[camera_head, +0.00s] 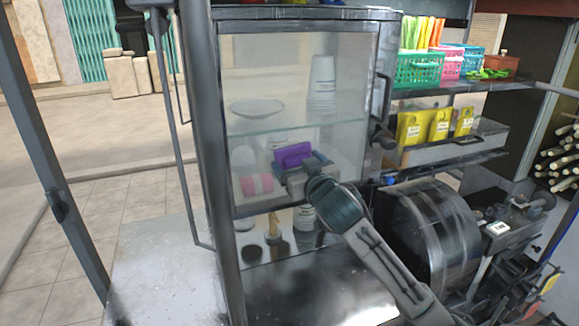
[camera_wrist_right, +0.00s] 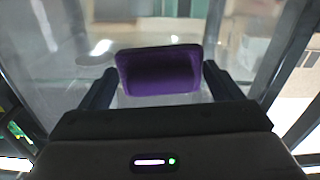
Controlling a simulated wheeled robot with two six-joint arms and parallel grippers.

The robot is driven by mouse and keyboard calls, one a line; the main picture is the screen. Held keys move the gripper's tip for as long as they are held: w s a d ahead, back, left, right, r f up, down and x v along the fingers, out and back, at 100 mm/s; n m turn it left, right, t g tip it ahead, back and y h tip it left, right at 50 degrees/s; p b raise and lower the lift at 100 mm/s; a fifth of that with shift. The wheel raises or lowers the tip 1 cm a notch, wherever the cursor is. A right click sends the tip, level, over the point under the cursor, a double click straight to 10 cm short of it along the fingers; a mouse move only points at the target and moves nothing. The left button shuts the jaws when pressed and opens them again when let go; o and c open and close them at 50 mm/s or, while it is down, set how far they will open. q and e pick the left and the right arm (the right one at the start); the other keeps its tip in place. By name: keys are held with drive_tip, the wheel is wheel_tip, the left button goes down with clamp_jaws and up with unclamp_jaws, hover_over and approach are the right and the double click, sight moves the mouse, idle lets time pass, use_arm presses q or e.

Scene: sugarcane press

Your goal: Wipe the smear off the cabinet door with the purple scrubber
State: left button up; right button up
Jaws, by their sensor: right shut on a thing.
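The purple scrubber (camera_head: 293,155) is in front of the glass cabinet door (camera_head: 290,70), at its lower middle. My right gripper (camera_head: 298,168) is shut on it from below and to the right. In the right wrist view the scrubber (camera_wrist_right: 160,72) sits between the two dark fingers, with the glass just beyond it. I cannot tell if it touches the glass. The glass looks hazy, and I cannot make out a distinct smear; the scrubber and gripper hide part of the door. My left gripper is not in view.
Behind the glass are a plate (camera_head: 257,107), stacked cups (camera_head: 322,85) and a pink roll (camera_head: 257,184). A door handle (camera_head: 383,97) sticks out at the right edge. A dark drum-shaped machine (camera_head: 435,230) and a shelf with baskets (camera_head: 420,70) stand to the right.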

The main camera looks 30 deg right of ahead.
drive_tip(key=d+b, duration=0.2)
drive_tip(key=s+d+b, duration=0.1)
drive_tip(key=d+b, duration=0.1)
drive_tip(key=d, duration=0.1)
drive_tip(key=s+d+b, duration=0.1)
drive_tip(key=d+b, duration=0.1)
drive_tip(key=d, duration=0.1)
drive_tip(key=shift+d+f, duration=0.1)
drive_tip(key=shift+f, duration=0.05)
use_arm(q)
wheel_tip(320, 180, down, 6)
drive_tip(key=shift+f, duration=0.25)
use_arm(e)
drive_tip(key=s+b, duration=0.1)
drive_tip(key=b, duration=0.4)
drive_tip(key=shift+s, duration=0.1)
use_arm(q)
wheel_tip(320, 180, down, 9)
drive_tip(key=b, duration=0.5)
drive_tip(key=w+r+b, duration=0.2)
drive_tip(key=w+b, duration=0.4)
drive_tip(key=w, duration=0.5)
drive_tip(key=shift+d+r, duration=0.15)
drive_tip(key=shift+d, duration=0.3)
use_arm(e)
drive_tip(key=shift+v, duration=2.4)
